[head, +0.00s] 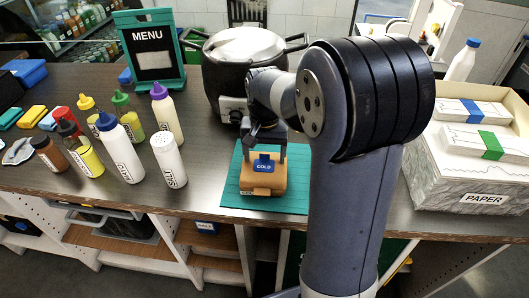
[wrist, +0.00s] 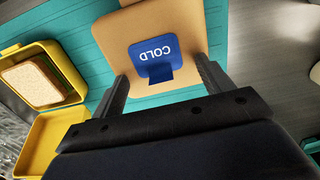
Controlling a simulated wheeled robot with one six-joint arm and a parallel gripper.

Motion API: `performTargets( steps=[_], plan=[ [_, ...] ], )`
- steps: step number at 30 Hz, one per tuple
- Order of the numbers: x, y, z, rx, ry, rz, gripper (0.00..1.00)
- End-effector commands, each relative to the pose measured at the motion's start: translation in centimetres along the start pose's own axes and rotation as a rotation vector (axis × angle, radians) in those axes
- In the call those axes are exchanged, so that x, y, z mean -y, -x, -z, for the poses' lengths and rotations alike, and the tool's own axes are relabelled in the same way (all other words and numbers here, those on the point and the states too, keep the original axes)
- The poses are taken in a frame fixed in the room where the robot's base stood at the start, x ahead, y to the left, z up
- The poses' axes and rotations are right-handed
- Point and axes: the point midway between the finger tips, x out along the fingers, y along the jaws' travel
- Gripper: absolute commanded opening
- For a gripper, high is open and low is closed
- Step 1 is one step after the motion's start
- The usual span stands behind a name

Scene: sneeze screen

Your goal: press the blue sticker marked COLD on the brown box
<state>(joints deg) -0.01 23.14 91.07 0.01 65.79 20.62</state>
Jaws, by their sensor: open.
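The brown box (head: 250,182) sits on a teal mat (head: 232,196) on the counter, and also fills the upper middle of the wrist view (wrist: 187,30). The blue sticker marked COLD (head: 264,166) is on the box; in the wrist view the sticker (wrist: 152,56) reads upside down, with a darker blue flap at its lower edge. My gripper (head: 264,149) is open at the box. In the wrist view my gripper (wrist: 161,68) has one finger on each side of the sticker, with nothing held. I cannot tell whether the fingers touch the box.
Several bottles and a salt shaker (head: 168,162) stand left of the mat. A black pot (head: 245,65) and a menu stand (head: 149,50) are behind. A PAPER box (head: 440,190) is at right. An open yellow lunchbox (wrist: 52,125) with a sandwich lies beside the box.

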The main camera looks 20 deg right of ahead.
Motion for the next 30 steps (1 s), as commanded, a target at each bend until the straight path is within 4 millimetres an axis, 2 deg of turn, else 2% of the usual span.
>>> performTargets(
  steps=[5, 8, 15, 21, 25, 30],
  plan=[
    [0.0, 0.5, 0.1, -0.003, 0.0, 0.001, 0.75],
    [0.0, 1.7, 0.1, -0.005, 0.0, 0.002, 0.75],
    [0.0, 6.6, 0.1, -0.005, 0.0, 0.002, 0.75],
    [0.0, 9.7, 0.1, -0.002, 0.0, 0.001, 0.75],
    [0.0, 10.6, 0.0, -0.001, 0.0, 0.0, 0.75],
    [0.0, 10.8, 0.0, 0.0, 0.0, 0.0, 0.75]
  ],
)
